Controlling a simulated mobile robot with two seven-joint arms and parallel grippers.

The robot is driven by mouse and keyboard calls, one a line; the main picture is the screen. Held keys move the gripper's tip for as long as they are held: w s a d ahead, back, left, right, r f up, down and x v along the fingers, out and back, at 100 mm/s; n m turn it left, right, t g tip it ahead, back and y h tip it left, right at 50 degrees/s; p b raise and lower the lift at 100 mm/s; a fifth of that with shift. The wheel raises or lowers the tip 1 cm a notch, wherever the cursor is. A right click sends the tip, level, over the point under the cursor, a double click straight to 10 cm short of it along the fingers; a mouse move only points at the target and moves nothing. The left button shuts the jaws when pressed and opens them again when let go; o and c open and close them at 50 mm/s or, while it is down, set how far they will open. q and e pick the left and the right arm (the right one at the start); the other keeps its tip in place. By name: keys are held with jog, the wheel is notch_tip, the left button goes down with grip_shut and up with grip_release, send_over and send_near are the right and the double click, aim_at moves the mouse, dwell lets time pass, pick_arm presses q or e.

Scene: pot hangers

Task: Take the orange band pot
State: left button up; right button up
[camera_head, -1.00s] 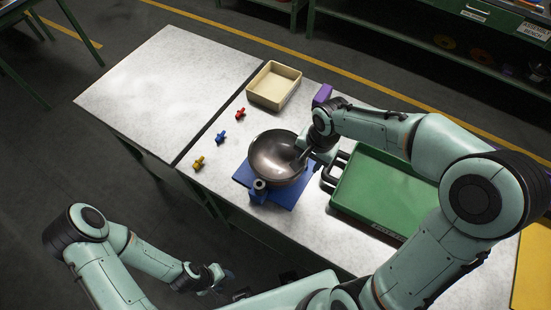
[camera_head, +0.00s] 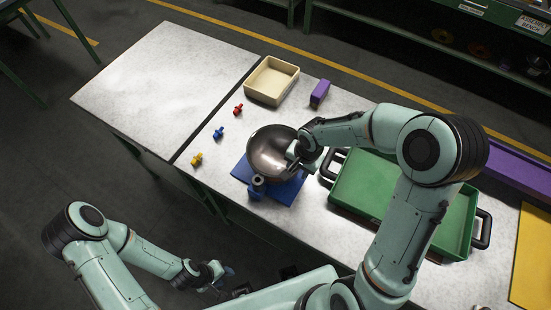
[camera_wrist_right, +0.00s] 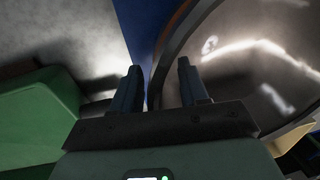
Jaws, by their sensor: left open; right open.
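The pot (camera_head: 267,150) is a dark, shiny metal bowl on a blue base (camera_head: 288,192) near the table's middle. An orange strip on its outer side (camera_wrist_right: 181,14) shows in the right wrist view. My right gripper (camera_head: 295,160) is at the pot's right rim in the head view. In the right wrist view it is open (camera_wrist_right: 158,85), with the rim running between its fingers; contact cannot be told. My left gripper (camera_head: 224,274) is open and empty, low in front of the table and away from the pot. The arm hides part of the pot's right side.
A green tray (camera_head: 445,247) with black handles lies right of the pot. A cream box (camera_head: 268,98) and purple block (camera_head: 320,93) stand behind. Red (camera_head: 238,109), blue (camera_head: 218,133) and yellow (camera_head: 196,159) pegs lie left. The left table (camera_head: 165,85) is bare.

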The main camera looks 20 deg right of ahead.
grip_shut()
jog(key=shift+w, duration=0.1)
jog(key=shift+r, duration=0.2)
